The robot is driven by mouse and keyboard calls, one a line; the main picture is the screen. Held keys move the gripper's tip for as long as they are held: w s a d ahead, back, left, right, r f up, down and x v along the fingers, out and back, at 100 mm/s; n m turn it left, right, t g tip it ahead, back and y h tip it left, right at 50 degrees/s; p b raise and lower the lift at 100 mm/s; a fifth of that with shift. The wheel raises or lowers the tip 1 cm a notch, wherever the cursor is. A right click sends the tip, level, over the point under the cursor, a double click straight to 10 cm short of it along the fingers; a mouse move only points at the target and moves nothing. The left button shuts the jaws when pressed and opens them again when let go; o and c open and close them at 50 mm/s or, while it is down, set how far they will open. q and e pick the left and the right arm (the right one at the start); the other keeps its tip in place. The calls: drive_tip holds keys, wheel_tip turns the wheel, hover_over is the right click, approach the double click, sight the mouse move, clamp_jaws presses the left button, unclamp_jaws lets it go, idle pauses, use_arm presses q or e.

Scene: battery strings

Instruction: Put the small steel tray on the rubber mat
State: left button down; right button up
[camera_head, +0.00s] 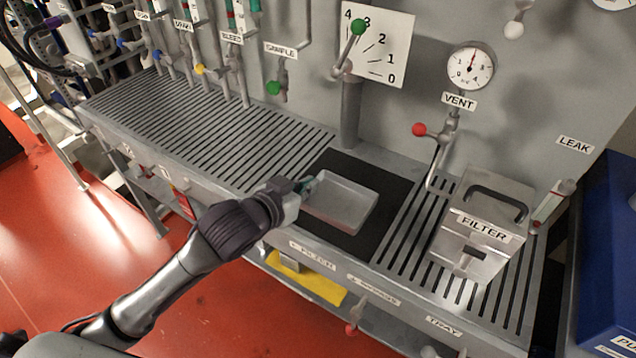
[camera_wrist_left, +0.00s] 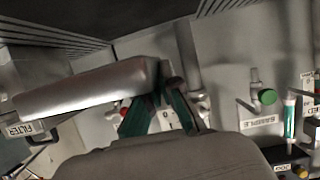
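The small steel tray (camera_head: 342,202) is a shallow, open, empty pan. In the left wrist view the green-padded fingers (camera_wrist_left: 163,98) meet at the end of the tray (camera_wrist_left: 85,88). My right gripper is not in view.
A steel FILTER box (camera_head: 485,225) with a handle stands on the slatted bench right of the mat. A post (camera_head: 350,115) rises behind the mat. The red-knobbed VENT valve (camera_head: 419,129) hangs at the back right. The slatted bench (camera_head: 200,130) on the left is clear.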

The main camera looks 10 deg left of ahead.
use_arm(q)
drive_tip(key=w+a+f, duration=0.1)
drive_tip(key=w+a, duration=0.1)
drive_tip(key=w+a+f, duration=0.1)
drive_tip(key=w+f, duration=0.1)
drive_tip(key=w+a+f, duration=0.2)
drive_tip(key=w, duration=0.1)
drive_tip(key=shift+a+f, duration=0.2)
drive_tip(key=shift+a, duration=0.15)
drive_tip(key=shift+s+f, duration=0.1)
drive_tip(key=shift+f, duration=1.9)
drive_tip(key=c, duration=1.3)
unclamp_jaws()
drive_tip(key=shift+f, duration=0.15)
drive_tip(key=shift+r+p, duration=0.25)
drive_tip(key=shift+p, duration=0.05)
drive_tip(key=shift+v, duration=6.05)
